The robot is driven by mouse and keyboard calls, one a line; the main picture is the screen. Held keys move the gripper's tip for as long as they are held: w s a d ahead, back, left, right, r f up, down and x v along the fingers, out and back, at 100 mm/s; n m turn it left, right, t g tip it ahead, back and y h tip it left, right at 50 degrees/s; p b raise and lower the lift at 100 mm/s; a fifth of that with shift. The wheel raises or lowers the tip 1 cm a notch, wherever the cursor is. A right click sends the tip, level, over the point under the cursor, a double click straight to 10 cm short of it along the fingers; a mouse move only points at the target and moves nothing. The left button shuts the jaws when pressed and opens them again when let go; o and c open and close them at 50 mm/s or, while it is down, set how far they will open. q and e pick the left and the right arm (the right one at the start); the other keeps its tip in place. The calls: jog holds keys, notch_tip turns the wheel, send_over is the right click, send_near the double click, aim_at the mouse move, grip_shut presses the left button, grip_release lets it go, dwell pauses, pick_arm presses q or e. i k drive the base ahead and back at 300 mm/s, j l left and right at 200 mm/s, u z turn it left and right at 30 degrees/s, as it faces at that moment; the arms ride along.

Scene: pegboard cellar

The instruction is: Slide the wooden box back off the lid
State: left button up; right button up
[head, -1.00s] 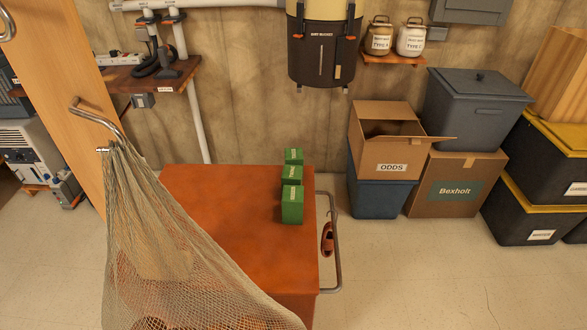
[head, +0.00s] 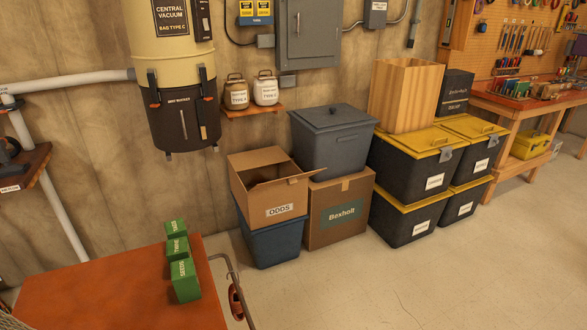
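The tall wooden box (head: 405,97) stands upright at the upper right of the head view. It is open at the top and made of pale planks. Its base sits on the rear part of the yellow lid (head: 399,150) of an upper black tote (head: 403,172). The front part of that lid is bare, with a handle. How far the box reaches over the lid's back edge cannot be seen. Neither of my grippers is in view.
A dark box (head: 457,92) stands to the wooden box's right, on another yellow-lidded tote (head: 463,158). A grey lidded bin (head: 333,140) and cartons stand to the left. A red-topped cart (head: 120,290) is at lower left. The floor (head: 440,270) in front of the totes is clear.

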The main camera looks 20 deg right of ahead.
aim_at(405, 94)
jog(key=z, duration=1.45)
jog(key=i+l, duration=0.25)
jog(key=i+l+u, duration=0.1)
jog(key=i+l, duration=0.4)
jog(key=i, duration=0.25)
jog(key=i+l, duration=0.55)
jog(key=i, duration=0.2)
jog(key=i+l+u, duration=0.15)
jog(key=i+l, duration=0.35)
jog(key=i, duration=0.25)
